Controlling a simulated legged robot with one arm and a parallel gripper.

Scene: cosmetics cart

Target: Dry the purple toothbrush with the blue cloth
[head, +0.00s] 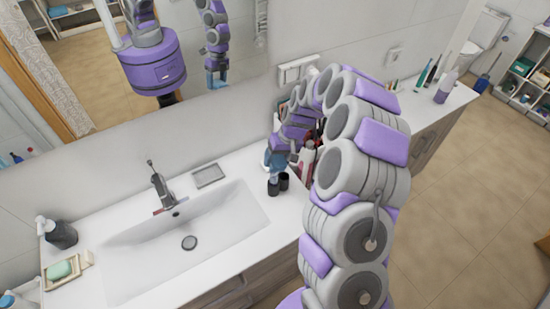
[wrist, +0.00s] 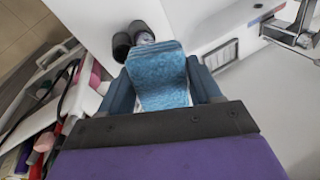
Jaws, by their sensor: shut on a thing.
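My gripper (head: 275,160) is over the counter to the right of the sink. In the wrist view its two blue fingers (wrist: 160,68) are shut on the blue cloth (wrist: 164,88), which fills the space between them. In the head view the cloth cannot be told apart from the blue fingers. A small thin reddish and bluish item (head: 168,211) lies by the tap at the sink's back edge. It also shows at the upper right of the wrist view (wrist: 266,15). It may be the purple toothbrush, but it is too small to be sure.
Two dark cups (head: 278,184) stand on the counter just below my gripper. A rack of cosmetics (head: 307,158) is close on its right. The tap (head: 158,184) and a grey soap tray (head: 208,175) are behind the sink (head: 150,245). Several bottles and brushes stand at the far right.

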